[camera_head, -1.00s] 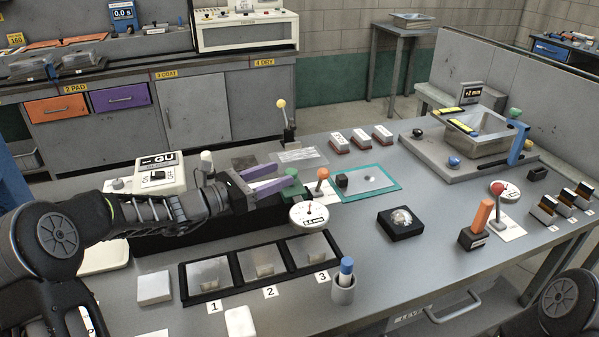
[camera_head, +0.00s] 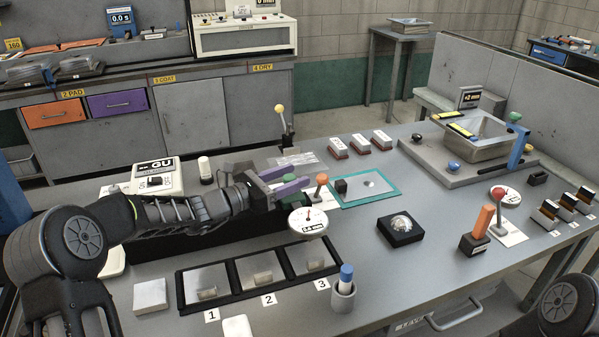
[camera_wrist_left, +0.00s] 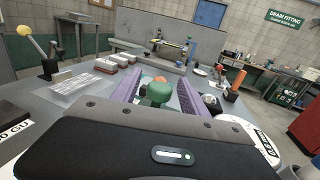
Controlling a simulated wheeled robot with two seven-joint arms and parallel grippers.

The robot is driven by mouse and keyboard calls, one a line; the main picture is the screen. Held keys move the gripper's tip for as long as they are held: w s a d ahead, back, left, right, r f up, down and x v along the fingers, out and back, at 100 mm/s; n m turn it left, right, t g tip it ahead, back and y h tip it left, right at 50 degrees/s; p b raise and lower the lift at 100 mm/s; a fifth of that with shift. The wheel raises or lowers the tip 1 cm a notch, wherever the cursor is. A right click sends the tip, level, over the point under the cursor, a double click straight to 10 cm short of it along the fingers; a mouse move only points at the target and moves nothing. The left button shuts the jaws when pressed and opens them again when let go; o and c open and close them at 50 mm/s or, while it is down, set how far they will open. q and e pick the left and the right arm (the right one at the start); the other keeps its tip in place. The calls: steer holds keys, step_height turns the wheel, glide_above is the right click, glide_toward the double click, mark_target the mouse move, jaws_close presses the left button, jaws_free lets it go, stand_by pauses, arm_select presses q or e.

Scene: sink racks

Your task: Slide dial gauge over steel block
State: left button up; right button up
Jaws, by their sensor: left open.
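The dial gauge has a round white face (camera_head: 308,224) with a red needle, at the front of a green-knobbed body (camera_head: 290,192). My left gripper (camera_head: 292,179) has two purple fingers, spread apart at the green knob. In the left wrist view the green knob (camera_wrist_left: 155,94) lies between the open fingers (camera_wrist_left: 158,92); contact cannot be told. Part of the white dial (camera_wrist_left: 262,138) shows at the right there. A small dark block (camera_head: 341,186) stands on the teal-edged mat (camera_head: 380,202) just right of the gauge; I cannot tell whether it is the steel block. My right gripper is out of view.
An orange-knobbed lever (camera_head: 322,181) stands close to the right of my left fingers.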

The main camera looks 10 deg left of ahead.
arm_select(q)
steer(key=shift+x, duration=1.25)
jaws_close()
stand_by(0.5)
